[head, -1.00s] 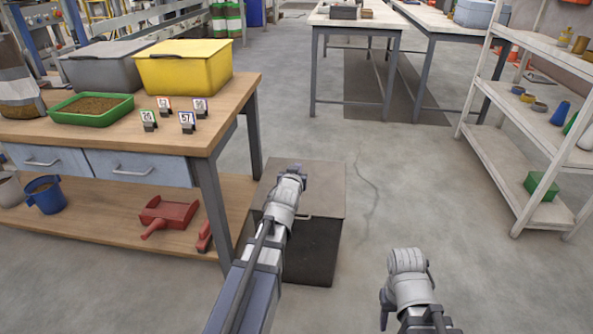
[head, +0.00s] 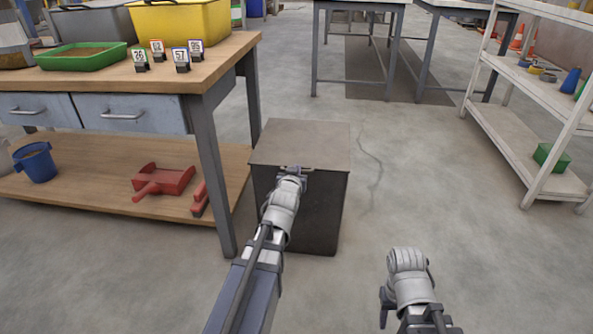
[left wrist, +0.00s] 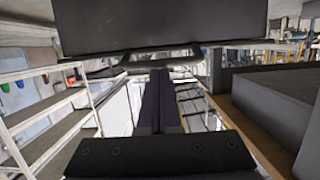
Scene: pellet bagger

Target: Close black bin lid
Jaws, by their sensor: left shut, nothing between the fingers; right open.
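The black bin (head: 322,215) stands on the floor beside the workbench. Its grey-brown lid (head: 303,143) lies flat over the top, with no gap that I can see. A handle (head: 302,168) runs along the lid's near edge. My left gripper (head: 291,173) is shut and empty at that near edge, by the handle; whether it touches cannot be told. In the left wrist view, my left gripper (left wrist: 160,100) points toward a dark handle (left wrist: 158,61) below a dark panel (left wrist: 160,25). My right gripper (head: 384,308) is open and empty over the floor, right of the bin.
The wooden workbench (head: 218,62) is close on the left, its leg beside the bin. A white shelf rack (head: 520,130) stands at the right. The floor between is clear.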

